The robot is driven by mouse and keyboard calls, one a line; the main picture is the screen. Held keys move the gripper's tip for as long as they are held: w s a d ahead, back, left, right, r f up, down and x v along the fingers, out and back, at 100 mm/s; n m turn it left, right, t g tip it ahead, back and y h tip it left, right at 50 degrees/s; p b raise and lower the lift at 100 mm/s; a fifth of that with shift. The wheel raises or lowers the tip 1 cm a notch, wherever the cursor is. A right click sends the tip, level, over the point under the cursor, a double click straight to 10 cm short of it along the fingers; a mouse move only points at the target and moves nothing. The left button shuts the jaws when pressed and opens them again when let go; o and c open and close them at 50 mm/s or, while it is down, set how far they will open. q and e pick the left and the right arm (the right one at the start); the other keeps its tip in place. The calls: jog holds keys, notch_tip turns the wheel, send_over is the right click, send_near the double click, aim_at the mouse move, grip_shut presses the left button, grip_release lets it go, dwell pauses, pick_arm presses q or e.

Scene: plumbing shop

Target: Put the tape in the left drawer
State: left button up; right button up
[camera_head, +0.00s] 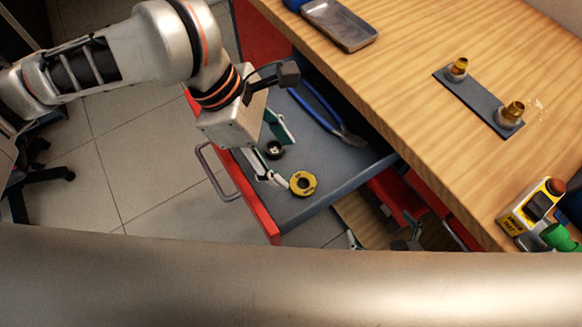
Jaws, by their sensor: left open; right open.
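The tape looks to be the yellow ring-shaped roll (303,183), lying flat near the front corner of the open drawer (325,205). This drawer has a red front, a grey handle and a dark grey floor. My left gripper (286,162) reaches down over the drawer with its fingers apart, just left of the yellow roll. It holds nothing that I can see. My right gripper (382,240) shows only in part above the large metal arm link in the foreground. Its fingers look apart and the rest is hidden.
Blue-handled pliers (318,105) and a small black round item (274,149) lie in the drawer. A wooden worktop (440,130) carries a grey tray (340,24), a dark plate with brass fittings (478,100) and a yellow box (531,207). Another red drawer (398,200) shows below.

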pick_arm(q)
jog(key=v, duration=0.3)
jog(key=shift+r, duration=0.1)
jog(key=shift+a, duration=0.15)
dwell(0.4)
